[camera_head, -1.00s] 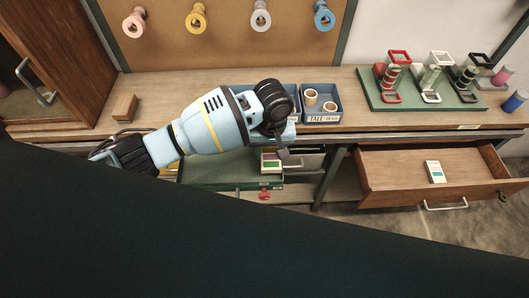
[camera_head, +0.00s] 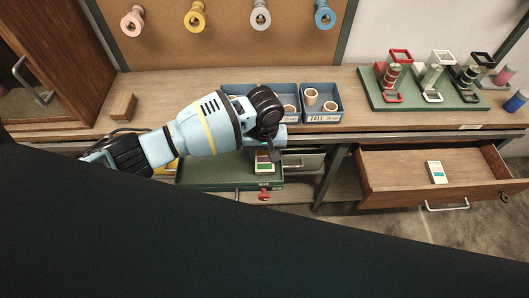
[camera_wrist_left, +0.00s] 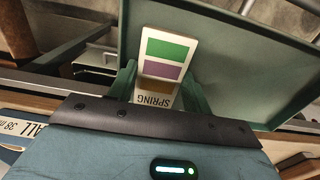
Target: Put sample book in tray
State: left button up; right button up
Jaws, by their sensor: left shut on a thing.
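The sample book is a pale card marked SPRING with green, purple and brown patches. My left gripper (camera_wrist_left: 160,82) is shut on the book (camera_wrist_left: 165,68), with a finger on each side. In the head view the gripper (camera_head: 272,150) points down, with the book (camera_head: 264,162) below it. The green tray (camera_head: 210,170) lies below the bench top, under my left arm. In the left wrist view the tray (camera_wrist_left: 235,60) spreads behind and beside the book. I cannot tell whether the book touches the tray floor. My right gripper is not in view.
An open wooden drawer (camera_head: 390,178) at the right holds another small white card (camera_head: 436,172). Blue bins (camera_head: 322,117) with spools stand on the bench behind my arm. A green rack board (camera_head: 375,98) is at the right, a wooden block (camera_head: 123,107) at the left.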

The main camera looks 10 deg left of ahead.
aim_at(264, 156)
pick_arm(q)
jog(key=shift+f, duration=0.15)
jog(key=o, duration=0.7)
notch_tip(264, 156, up, 12)
jog(key=p, duration=0.1)
jog(key=shift+p, duration=0.35)
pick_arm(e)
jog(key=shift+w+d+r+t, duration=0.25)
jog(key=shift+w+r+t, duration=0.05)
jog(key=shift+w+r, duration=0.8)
